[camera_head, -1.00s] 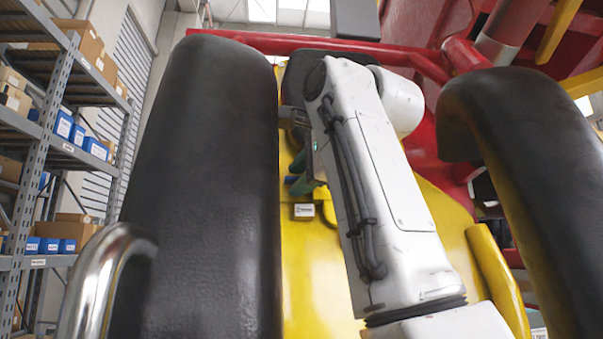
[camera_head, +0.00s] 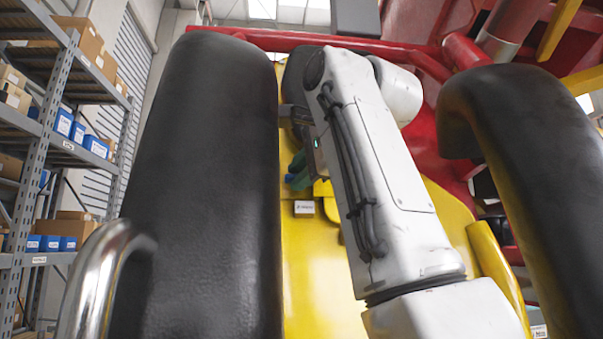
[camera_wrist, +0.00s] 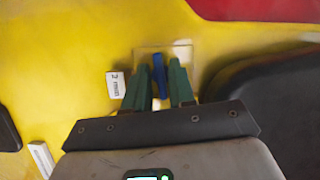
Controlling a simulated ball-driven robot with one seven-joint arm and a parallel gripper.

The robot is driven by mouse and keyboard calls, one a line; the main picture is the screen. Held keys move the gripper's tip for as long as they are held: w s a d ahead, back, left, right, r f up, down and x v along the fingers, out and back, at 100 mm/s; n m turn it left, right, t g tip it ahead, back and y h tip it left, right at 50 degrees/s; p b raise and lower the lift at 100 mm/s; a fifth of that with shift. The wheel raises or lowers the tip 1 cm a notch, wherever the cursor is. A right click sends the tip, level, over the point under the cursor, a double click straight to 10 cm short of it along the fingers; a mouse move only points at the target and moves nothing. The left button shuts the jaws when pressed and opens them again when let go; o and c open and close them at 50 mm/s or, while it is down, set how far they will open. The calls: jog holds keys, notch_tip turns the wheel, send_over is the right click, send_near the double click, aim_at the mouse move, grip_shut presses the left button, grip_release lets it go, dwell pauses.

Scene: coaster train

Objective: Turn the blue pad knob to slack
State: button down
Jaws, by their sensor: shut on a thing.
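The blue pad knob (camera_wrist: 158,66) is a narrow blue bar on a pale square plate (camera_wrist: 181,50), fixed to the yellow panel. In the wrist view it stands nearly upright in the picture, tilted slightly. My gripper (camera_wrist: 159,80) has green fingers on both sides of the knob and is shut on it. In the head view my gripper (camera_head: 297,172) shows as green fingers beside my white arm, near the yellow panel. The knob is mostly hidden there by the fingers and arm.
A white label (camera_wrist: 116,84) with dark print sits left of the knob. Black padded restraints flank the space, one at left (camera_head: 205,190) and one at right (camera_head: 530,150). A chrome handle (camera_head: 95,285) is at lower left. Shelves with boxes (camera_head: 60,130) stand beyond.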

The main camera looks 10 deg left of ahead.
jog(key=n+h, duration=0.1)
jog(key=n, duration=0.2)
jog(key=n+g+h, duration=0.1)
jog(key=n+h, duration=0.1)
jog(key=n, duration=0.2)
jog(key=shift+a+g, duration=0.1)
jog(key=shift+g, duration=0.2)
jog(key=shift+n, duration=0.4)
jog(key=c, duration=1.2)
grip_release()
jog(key=b+v, duration=0.2)
jog(key=v, duration=0.8)
jog(key=shift+s+r+b, duration=0.25)
jog(key=shift+s+b, duration=0.05)
